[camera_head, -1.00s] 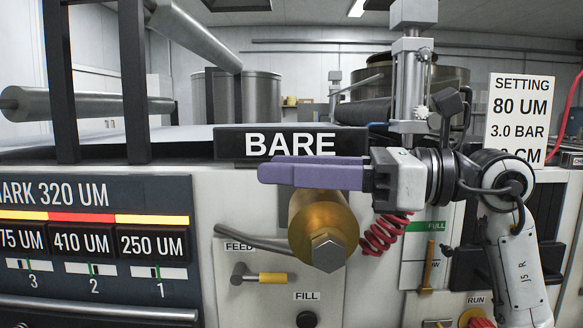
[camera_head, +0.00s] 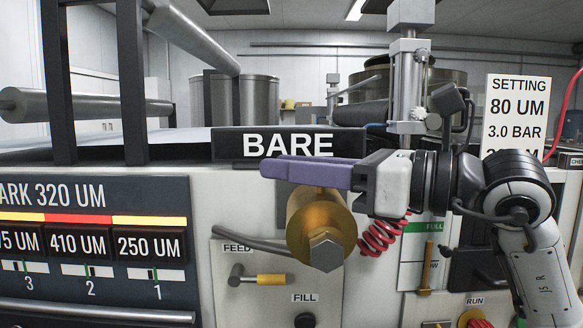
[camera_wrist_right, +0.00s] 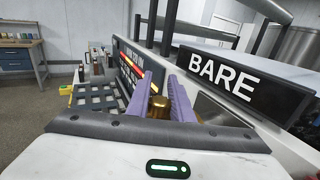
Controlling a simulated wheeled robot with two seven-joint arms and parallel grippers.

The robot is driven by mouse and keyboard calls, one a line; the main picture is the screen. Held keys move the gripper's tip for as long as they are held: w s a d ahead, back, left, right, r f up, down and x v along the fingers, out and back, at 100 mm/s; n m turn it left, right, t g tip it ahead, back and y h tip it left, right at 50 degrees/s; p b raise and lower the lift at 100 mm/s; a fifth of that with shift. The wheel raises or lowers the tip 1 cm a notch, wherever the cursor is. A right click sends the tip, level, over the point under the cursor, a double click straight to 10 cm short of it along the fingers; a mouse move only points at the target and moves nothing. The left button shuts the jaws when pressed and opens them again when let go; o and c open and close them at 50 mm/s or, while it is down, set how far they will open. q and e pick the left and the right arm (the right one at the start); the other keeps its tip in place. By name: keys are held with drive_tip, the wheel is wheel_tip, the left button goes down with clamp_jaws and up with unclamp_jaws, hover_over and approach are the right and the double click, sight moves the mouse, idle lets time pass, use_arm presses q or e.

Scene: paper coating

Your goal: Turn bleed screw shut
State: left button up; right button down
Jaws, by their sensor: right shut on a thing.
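A brass cylinder with a hex end (camera_head: 323,230) sticks out of the machine's front panel below the BARE sign. My right gripper (camera_head: 266,168) lies level just above it, its purple fingers pointing left. In the right wrist view, my right gripper (camera_wrist_right: 161,80) has a small brass knob (camera_wrist_right: 158,106) between its fingers, which looks like the bleed screw. The gripper is shut on it. In the head view the fingers hide that knob. My left gripper is not in view.
The BARE sign (camera_head: 230,144) stands close behind the fingers. A yellow-handled lever (camera_head: 271,280) by FEED and a FILL port (camera_head: 305,320) are below. A red coiled hose (camera_head: 378,238) hangs under my right wrist. A gauge panel (camera_head: 95,250) fills the left.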

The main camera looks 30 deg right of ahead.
drive_tip(key=c, duration=1.6)
unclamp_jaws()
drive_tip(key=shift+o, duration=0.2)
drive_tip(key=shift+s, duration=0.1)
